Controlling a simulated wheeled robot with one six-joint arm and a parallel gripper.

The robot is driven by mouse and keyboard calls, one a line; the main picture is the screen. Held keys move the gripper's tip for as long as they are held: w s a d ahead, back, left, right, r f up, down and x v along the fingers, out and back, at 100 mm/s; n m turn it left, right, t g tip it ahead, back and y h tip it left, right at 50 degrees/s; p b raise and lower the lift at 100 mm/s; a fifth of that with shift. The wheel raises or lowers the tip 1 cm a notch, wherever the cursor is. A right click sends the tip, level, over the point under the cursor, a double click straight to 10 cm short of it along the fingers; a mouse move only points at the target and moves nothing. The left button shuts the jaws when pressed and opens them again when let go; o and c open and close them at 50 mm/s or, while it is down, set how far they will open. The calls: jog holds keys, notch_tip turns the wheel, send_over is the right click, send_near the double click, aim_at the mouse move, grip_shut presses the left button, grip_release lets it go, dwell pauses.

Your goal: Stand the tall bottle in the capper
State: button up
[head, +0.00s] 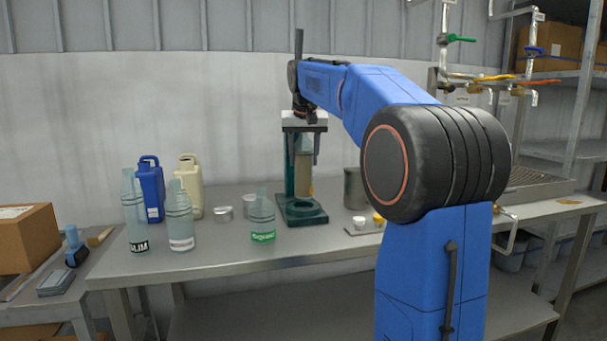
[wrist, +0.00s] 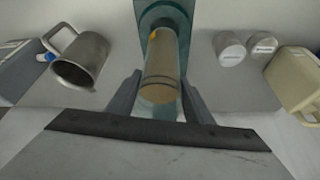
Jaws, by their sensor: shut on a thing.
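My gripper (head: 304,155) is at the green capper (head: 302,212) on the bench. In the wrist view my gripper (wrist: 161,80) has a finger on each side of a tan-filled cylinder, which looks like the tall bottle (wrist: 162,70), and is shut on it. In the head view the tall bottle (head: 304,172) looks upright in front of the capper's column, above its base. An orange-yellow patch shows near its lower end. The capper (wrist: 178,14) lies beyond it in the wrist view. I cannot tell whether the bottle's bottom touches the base.
A slim bottle (head: 133,212), another clear bottle (head: 180,220) and a squat bottle (head: 262,218) stand left. Blue (head: 150,190) and cream (head: 190,187) jugs are behind. Two tins (wrist: 229,48) (wrist: 262,45) and a metal mug (wrist: 85,60) flank the capper. Small caps (head: 378,219) lie right.

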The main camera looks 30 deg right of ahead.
aim_at(303, 170)
jog(key=shift+f, duration=2.2)
jog(key=o, duration=1.5)
jog(key=shift+f, duration=0.1)
jog(key=shift+c, duration=0.2)
jog(key=v, duration=1)
jog(key=shift+s+r, duration=0.1)
jog(key=shift+r, duration=0.25)
jog(key=shift+v, duration=0.75)
